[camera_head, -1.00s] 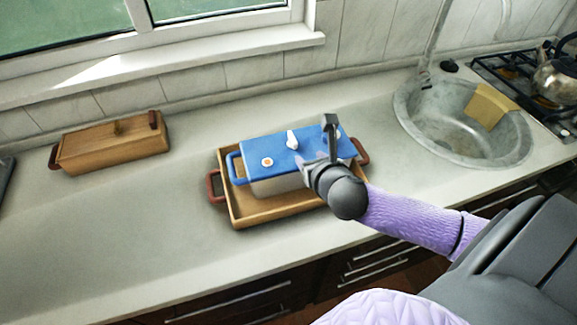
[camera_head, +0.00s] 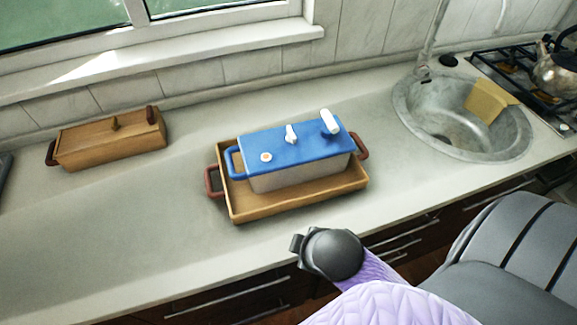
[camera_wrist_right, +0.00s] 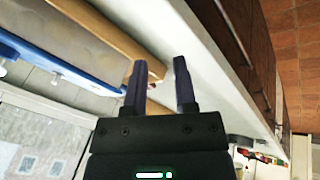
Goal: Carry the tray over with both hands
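The wooden tray (camera_head: 300,203) lies on the counter, with dark red handles at its left end (camera_head: 212,182) and right end (camera_head: 361,145). A box-shaped pot with a blue lid (camera_head: 275,150) stands in it; the lid carries white knobs and an egg-like spot. My right gripper (camera_head: 296,243) is in front of the tray at the counter's front edge, apart from it. The right wrist view shows its two fingers (camera_wrist_right: 160,78) apart with nothing between them. The tray's wooden edge (camera_wrist_right: 110,28) shows beyond them. My left gripper is not in view.
A brown lidded pot (camera_head: 110,142) stands at the counter's left by the window wall. A round sink (camera_head: 440,125) with a yellow cloth (camera_head: 489,101) is to the right, then a stove with a kettle (camera_head: 557,72).

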